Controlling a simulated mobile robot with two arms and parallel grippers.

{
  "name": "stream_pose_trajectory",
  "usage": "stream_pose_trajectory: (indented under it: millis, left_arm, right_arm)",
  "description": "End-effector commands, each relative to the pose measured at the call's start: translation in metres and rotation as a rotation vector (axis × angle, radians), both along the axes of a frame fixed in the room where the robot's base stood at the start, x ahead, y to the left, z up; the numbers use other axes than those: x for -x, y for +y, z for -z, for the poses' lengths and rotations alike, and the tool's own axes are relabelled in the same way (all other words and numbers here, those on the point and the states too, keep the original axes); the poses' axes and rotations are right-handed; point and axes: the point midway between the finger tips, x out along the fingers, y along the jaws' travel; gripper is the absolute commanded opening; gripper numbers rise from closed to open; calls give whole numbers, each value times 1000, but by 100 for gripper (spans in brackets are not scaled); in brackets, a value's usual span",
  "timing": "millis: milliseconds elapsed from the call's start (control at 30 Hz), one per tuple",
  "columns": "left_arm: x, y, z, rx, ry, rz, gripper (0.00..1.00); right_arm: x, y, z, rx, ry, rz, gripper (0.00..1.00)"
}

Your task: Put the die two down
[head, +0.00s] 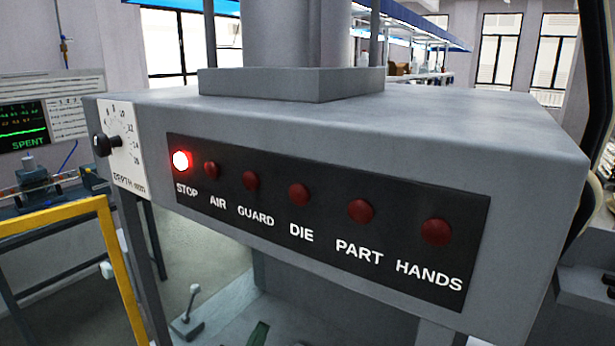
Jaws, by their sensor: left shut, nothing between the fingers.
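I cannot make out a die in the head view. The grey press head (440,120) fills the middle and hides most of what lies below and behind it. On its black lamp panel (330,225), the STOP lamp (181,160) glows bright. The AIR, GUARD, DIE (299,194), PART and HANDS lamps are dark red and unlit. A small dark green piece (258,335) shows at the bottom edge, too cut off to identify. I cannot make out either gripper.
A depth dial (128,145) with a black knob is on the press's left side. A yellow frame (55,218) stands at left. A lever with a pale knob (187,320) stands low. A screen reading SPENT (24,125) is behind, above a bench with parts.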

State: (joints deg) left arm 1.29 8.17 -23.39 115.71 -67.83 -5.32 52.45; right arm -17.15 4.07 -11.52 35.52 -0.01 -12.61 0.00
Motion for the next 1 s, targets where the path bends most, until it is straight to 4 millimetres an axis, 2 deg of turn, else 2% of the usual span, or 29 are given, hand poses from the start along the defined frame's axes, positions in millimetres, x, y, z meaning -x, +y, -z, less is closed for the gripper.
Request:
stream_pose_trajectory:
  millis: [33, 100, 200, 333, 467, 600, 867, 1000]
  left_arm:
    - [5, 25, 13, 55, 83, -108, 0]
    - [13, 58, 34, 112, 219, -249, 0]
    - [35, 97, 73, 153, 458, -416, 0]
    - [80, 127, 126, 147, 806, -538, 0]
    - [127, 136, 162, 101, 1093, -556, 0]
    - [171, 136, 183, 41, 1326, -517, 0]
    - [246, 127, 199, -78, 1667, -365, 0]
    - [238, 125, 238, -89, 1688, -361, 0]
  right_arm:
    - [0, 0, 0, 0, 0, -1, 56]
    - [0, 0, 0, 0, 0, -1, 56]
    - [0, -1, 0, 2, 0, -2, 56]
    - [0, -4, 0, 5, 0, -3, 56]
    - [0, -7, 0, 9, 0, -3, 56]
    - [0, -8, 0, 10, 0, -3, 56]
    - [0, -8, 0, 10, 0, -2, 56]
    - [0, -8, 5, 10, 0, -2, 56]
